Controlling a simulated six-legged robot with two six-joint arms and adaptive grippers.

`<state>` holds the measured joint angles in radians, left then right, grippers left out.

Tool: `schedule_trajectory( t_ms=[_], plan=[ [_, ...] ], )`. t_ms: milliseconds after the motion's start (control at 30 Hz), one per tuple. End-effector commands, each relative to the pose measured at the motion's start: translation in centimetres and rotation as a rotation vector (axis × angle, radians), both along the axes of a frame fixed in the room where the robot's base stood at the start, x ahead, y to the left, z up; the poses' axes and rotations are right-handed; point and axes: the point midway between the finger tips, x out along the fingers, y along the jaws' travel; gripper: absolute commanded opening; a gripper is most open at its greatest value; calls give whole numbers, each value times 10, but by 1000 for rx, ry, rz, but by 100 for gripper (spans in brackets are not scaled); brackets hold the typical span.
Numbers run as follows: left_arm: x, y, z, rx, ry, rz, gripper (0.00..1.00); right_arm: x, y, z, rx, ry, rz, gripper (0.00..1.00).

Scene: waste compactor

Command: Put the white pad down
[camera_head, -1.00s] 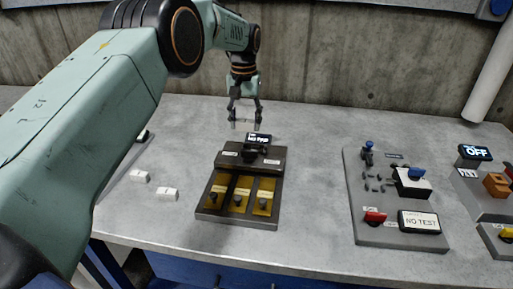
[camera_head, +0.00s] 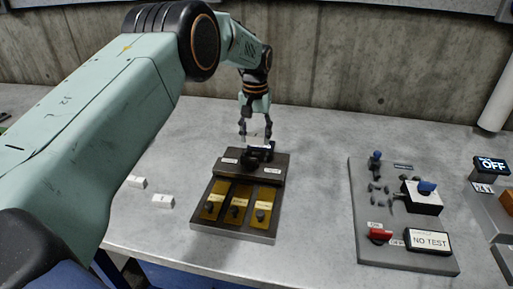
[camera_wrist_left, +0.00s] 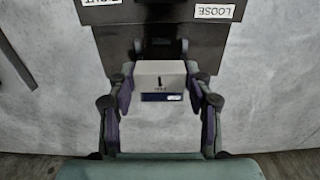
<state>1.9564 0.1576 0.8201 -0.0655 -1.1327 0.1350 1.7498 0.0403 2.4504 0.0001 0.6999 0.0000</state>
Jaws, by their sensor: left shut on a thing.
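My left gripper (camera_head: 256,138) is at the back edge of a dark device (camera_head: 234,165), fingers pointing down. In the left wrist view, my left gripper (camera_wrist_left: 160,78) is shut on a white pad (camera_wrist_left: 158,70) marked 1, held between its two fingertips. The pad's far side is close to the device's black clamp part (camera_wrist_left: 162,47); I cannot tell whether they touch. In the head view the pad is mostly hidden by the fingers. My right gripper is not in view.
Two other white pads (camera_head: 136,182) (camera_head: 163,201) lie on the grey table left of the device. The device has three gold plates (camera_head: 236,206) with knobs. A grey switch panel (camera_head: 400,250) stands to the right. Clear table lies between them.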

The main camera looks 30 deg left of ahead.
Motion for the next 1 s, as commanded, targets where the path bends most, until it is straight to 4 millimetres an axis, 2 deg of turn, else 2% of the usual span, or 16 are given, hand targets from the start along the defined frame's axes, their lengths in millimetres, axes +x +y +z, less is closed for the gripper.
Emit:
schedule_trajectory(
  t_ms=[167,400,1000],
  plan=[
    [1,0,-12,0,0,0,20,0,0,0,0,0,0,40],
    [2,0,-43,0,0,0,20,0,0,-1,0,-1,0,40],
    [4,0,-54,-1,0,0,20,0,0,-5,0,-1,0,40]
  ],
)
